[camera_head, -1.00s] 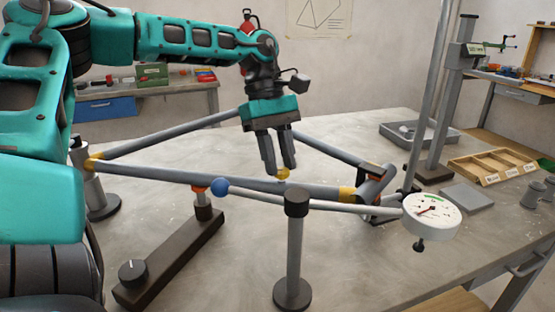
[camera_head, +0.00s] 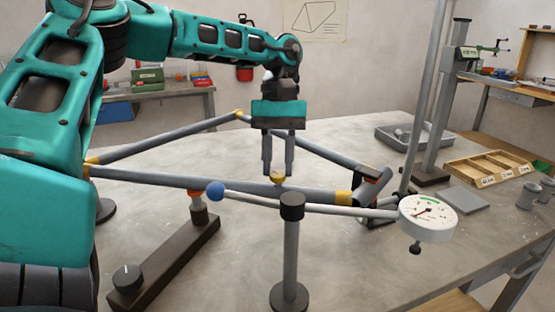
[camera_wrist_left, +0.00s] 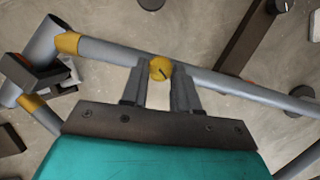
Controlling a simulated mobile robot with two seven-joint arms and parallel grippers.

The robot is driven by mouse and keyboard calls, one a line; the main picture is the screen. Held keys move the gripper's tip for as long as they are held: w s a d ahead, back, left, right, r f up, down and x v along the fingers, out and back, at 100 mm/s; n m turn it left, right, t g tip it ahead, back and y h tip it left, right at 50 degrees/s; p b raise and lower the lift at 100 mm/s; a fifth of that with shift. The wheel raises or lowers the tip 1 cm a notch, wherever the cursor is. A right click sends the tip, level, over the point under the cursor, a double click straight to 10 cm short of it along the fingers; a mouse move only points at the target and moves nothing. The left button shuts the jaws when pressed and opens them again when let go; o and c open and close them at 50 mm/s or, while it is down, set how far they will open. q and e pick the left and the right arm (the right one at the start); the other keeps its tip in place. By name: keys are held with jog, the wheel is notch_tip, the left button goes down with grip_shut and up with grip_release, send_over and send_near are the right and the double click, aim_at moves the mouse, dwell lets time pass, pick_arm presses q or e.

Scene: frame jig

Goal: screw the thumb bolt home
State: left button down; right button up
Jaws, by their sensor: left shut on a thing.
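The thumb bolt is the small yellow knob (camera_head: 278,178) on the long grey tube (camera_head: 240,185) of the frame. In the left wrist view the knob (camera_wrist_left: 160,68) has a dark slot mark and sits between the fingertips. My left gripper (camera_head: 278,172) points down from above and is shut on the knob, one finger on each side. How deep the bolt sits is hidden. My right gripper is not in view.
A round dial gauge (camera_head: 428,217) stands at the right of the frame. A lever with a blue ball (camera_head: 215,191) runs in front of the tube, by a black-capped post (camera_head: 291,206). A dark bar with a knob (camera_head: 165,262) lies front left. Wooden bins (camera_head: 490,168) stand at right.

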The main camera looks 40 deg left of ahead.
pick_arm(q)
jog(key=shift+w+r, duration=0.1)
jog(key=shift+r, duration=0.05)
jog(key=c, duration=0.8)
grip_release()
jog(key=p+v, duration=0.2)
jog(key=v, duration=1)
jog(key=shift+r+p, duration=0.35)
jog(key=shift+p, duration=0.05)
jog(key=shift+a, duration=0.1)
